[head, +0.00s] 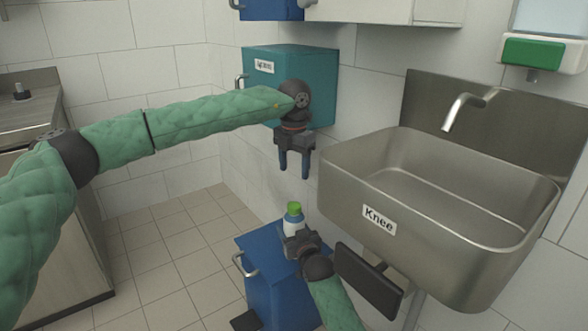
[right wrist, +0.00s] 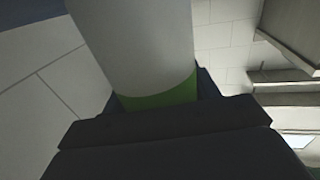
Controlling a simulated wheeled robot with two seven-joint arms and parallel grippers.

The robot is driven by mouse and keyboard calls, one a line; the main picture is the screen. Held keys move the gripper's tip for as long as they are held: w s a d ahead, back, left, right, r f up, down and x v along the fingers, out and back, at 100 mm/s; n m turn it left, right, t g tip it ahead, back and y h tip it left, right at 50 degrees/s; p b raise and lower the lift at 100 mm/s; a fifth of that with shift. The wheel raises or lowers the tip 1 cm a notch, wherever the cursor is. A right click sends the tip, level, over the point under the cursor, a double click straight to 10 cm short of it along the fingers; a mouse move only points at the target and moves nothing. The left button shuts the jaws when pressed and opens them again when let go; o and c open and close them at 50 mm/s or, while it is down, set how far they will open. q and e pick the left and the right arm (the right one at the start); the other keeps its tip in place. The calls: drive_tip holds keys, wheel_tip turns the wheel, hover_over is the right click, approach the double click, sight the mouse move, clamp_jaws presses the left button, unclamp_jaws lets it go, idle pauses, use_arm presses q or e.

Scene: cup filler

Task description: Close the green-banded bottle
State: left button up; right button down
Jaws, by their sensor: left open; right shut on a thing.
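The bottle (head: 293,225) is pale with a green top (head: 294,208) in the head view; I cannot tell whether that green is a cap. My right gripper (head: 298,238) is shut on the bottle's lower part and holds it upright. In the right wrist view the pale bottle body (right wrist: 135,45) rises from the jaws, with a green band (right wrist: 160,97) close to them. My left gripper (head: 294,172) is open and empty, its fingers pointing down above the bottle with a gap between. No separate loose cap shows clearly.
A steel sink (head: 340,165) labelled "Knee" with a tap stands to the right. A blue bin (head: 262,268) stands below the bottle. A teal wall box (head: 300,65) is behind my left gripper. A counter (head: 30,115) with a small dark-topped object (head: 22,92) is at the far left.

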drive_tip(key=shift+c, duration=1.6)
unclamp_jaws()
drive_tip(key=p+v, duration=0.2)
drive_tip(key=v, duration=0.4)
drive_tip(key=shift+v, duration=0.9)
